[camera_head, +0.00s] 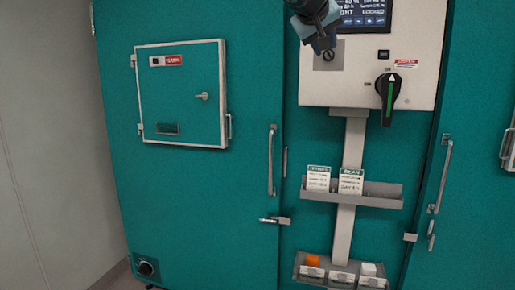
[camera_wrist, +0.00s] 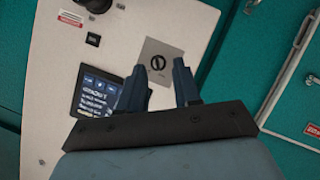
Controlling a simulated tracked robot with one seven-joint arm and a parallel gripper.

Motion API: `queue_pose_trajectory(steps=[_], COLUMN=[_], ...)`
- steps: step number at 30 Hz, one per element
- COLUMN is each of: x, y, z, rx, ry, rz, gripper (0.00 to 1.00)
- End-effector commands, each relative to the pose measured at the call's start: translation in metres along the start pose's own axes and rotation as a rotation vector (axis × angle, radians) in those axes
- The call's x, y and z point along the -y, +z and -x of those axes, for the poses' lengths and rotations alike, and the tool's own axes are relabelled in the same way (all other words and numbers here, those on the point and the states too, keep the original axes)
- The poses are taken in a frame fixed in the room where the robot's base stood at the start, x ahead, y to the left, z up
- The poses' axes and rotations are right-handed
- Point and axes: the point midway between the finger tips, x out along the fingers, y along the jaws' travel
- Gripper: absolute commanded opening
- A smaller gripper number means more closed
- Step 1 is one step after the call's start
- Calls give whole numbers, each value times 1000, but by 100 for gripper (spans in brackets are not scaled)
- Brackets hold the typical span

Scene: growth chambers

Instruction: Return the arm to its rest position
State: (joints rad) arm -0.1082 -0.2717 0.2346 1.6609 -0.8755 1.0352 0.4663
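My gripper (camera_head: 320,38) shows at the top of the head view, in front of the white control panel (camera_head: 425,50). In the wrist view my gripper (camera_wrist: 171,80) has its two dark fingers apart, with nothing between them. Beyond the fingertips is a grey square plate with a round slotted key switch (camera_wrist: 160,49); in the head view the switch (camera_head: 328,56) sits just below the gripper. Whether the fingertips touch the panel is not clear. Most of my arm is out of view.
A lit display (camera_head: 362,14) and a black rotary knob (camera_head: 388,90) are on the panel. Below are a card shelf (camera_head: 385,190) and a lower tray (camera_head: 340,284). Teal doors with a small hatch (camera_head: 182,92) and a protruding handle (camera_head: 271,160) stand left. A grey wall is at far left.

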Motion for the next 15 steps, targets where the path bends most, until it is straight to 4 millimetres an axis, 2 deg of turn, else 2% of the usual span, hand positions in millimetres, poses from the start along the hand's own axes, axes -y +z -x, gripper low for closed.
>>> queue_pose_trajectory(steps=[1, 8, 9, 15], x=[-1, 14, 18, 43], y=[27, 169, 194, 312], z=[-2, -7, -6, 3], rx=[39, 239, 270, 401], ry=[-22, -188, -220, -382], rz=[5, -4, -13, -88], gripper=[33, 33, 33, 33])
